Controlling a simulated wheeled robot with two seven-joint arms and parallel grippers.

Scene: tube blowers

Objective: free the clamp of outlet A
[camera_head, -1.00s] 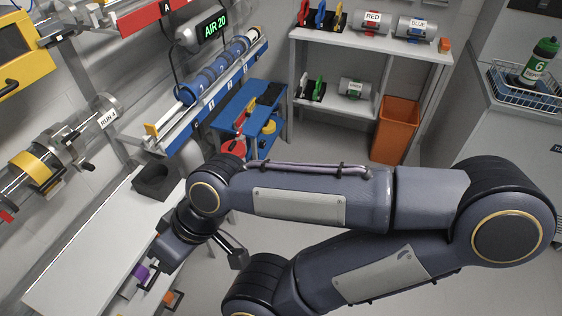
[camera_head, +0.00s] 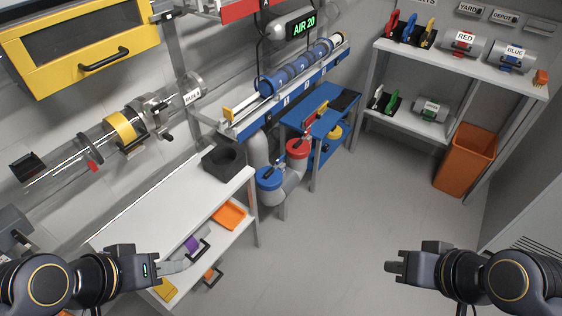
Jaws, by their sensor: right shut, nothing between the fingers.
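A clear tube (camera_head: 62,172) runs along the left wall, with a yellow band (camera_head: 122,130) and a small red tab (camera_head: 93,166). A metal ring clamp with a dark knob (camera_head: 158,112) sits on the tube right of the band, near a label (camera_head: 192,96) that starts with "RUN". I cannot tell if that clamp is open. A red sign with a letter (camera_head: 240,8) is cut off at the top. My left gripper (camera_head: 158,268) is low at the left, above the lower shelf; its fingers are unclear. My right gripper (camera_head: 392,267) is shut and empty over the floor, far from the tube.
A white bench (camera_head: 170,185) bears a black block (camera_head: 224,161); an orange tray (camera_head: 230,215) lies below. Blue (camera_head: 268,187) and red (camera_head: 298,150) capped pipes stand beyond it. A shelf (camera_head: 460,65) and orange bin (camera_head: 465,160) are at the right. The middle floor is clear.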

